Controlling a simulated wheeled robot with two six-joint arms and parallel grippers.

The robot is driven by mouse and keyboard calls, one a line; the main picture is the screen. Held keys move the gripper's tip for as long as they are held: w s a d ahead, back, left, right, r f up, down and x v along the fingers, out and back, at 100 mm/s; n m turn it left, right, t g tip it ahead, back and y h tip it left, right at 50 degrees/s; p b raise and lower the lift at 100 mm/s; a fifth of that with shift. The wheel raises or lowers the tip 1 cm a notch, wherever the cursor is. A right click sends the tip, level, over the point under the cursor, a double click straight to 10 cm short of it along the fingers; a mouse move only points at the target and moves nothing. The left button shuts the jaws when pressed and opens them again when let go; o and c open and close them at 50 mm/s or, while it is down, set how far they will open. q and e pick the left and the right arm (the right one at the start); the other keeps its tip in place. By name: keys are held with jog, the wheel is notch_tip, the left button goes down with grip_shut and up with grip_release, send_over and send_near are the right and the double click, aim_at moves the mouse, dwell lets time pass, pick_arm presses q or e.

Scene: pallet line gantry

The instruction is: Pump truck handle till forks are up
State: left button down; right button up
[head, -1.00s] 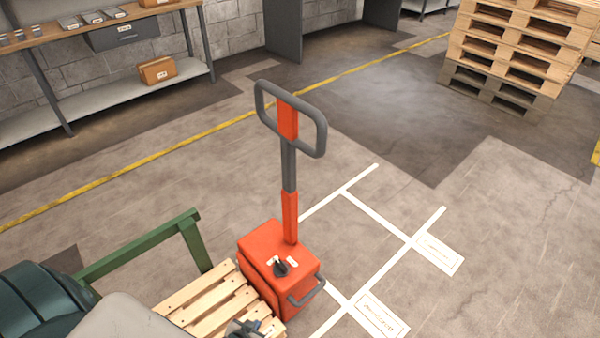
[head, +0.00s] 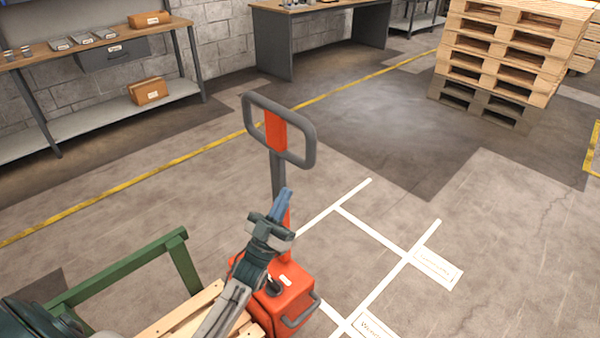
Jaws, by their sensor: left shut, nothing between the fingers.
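The orange pallet truck body (head: 292,300) stands in the lower middle of the head view, with a small black knob on top. Its handle (head: 309,146) is a grey loop with an orange middle bar on an upright post. My left gripper (head: 286,196) is raised in front of the post, below the loop, with its blue fingers shut and empty. I cannot tell whether it touches the post. It hides part of the post. My right gripper is not in view. The forks are not visible; a wooden pallet (head: 177,318) lies at the truck's near side.
A green rail frame (head: 120,265) stands at the lower left. A workbench with a shelf (head: 120,118) runs along the wall, with a dark desk (head: 325,40) beside it. Pallets are stacked (head: 505,60) at the back right. The floor right of the truck is clear, with white markings.

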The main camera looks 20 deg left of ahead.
aim_at(307, 160)
pick_arm(q)
jog(key=shift+w+d+r+p, duration=0.25)
jog(key=shift+w+r, duration=0.2)
jog(key=shift+w, duration=0.65)
jog(key=shift+w+d+r+p, duration=0.2)
jog(key=shift+w+r, duration=0.2)
jog(key=shift+w, duration=0.7)
jog(key=shift+w+d+r+p, duration=0.2)
jog(key=shift+w+r, duration=0.25)
jog(key=shift+w, duration=0.65)
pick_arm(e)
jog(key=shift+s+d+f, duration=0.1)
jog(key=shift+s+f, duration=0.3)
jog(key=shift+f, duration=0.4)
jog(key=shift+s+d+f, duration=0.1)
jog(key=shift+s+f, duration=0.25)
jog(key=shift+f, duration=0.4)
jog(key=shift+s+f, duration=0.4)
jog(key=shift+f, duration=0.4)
